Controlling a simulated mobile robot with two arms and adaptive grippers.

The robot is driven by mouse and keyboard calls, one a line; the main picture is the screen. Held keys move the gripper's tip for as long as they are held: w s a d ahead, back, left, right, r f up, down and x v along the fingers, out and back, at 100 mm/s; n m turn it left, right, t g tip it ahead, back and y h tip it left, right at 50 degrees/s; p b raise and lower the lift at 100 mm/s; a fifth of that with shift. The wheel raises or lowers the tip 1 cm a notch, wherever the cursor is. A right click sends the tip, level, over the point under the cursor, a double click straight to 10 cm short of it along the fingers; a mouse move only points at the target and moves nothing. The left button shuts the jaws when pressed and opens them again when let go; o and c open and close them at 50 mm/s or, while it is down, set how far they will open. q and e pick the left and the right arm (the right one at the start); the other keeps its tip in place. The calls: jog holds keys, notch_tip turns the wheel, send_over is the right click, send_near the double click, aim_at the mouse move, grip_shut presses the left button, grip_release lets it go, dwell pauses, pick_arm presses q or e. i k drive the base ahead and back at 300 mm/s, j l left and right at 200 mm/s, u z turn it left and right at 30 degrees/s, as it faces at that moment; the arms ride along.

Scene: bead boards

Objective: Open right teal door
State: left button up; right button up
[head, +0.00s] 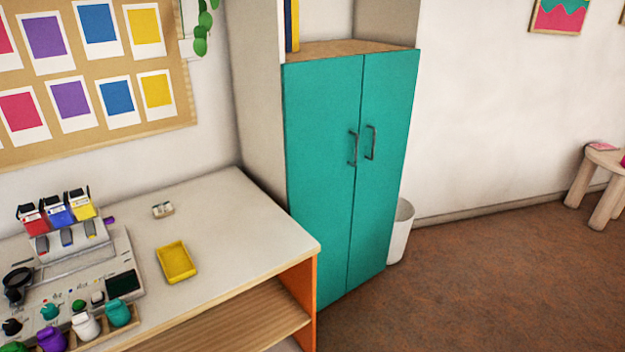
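The right teal door (381,172) of the tall cabinet is shut, flush with the left teal door (323,187) beside it. A thin seam runs between them. The right door has a dark vertical bar handle (371,143) near the seam at mid height. The left door has a matching handle (353,148) just left of it. Neither of my grippers is in the head view.
A white table (230,219) with a yellow tray (177,262) and a device stands left of the cabinet, its corner near the left door. A white bin (401,233) stands at the cabinet's right. Brown floor (480,275) is clear on the right. A wooden stool (600,177) is farther off.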

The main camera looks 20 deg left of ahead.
aim_at(389, 79)
jog(key=u, duration=0.2)
jog(key=i+l+z, duration=0.2)
jog(key=i, duration=0.3)
jog(key=i+z, duration=0.15)
jog(key=i, duration=0.4)
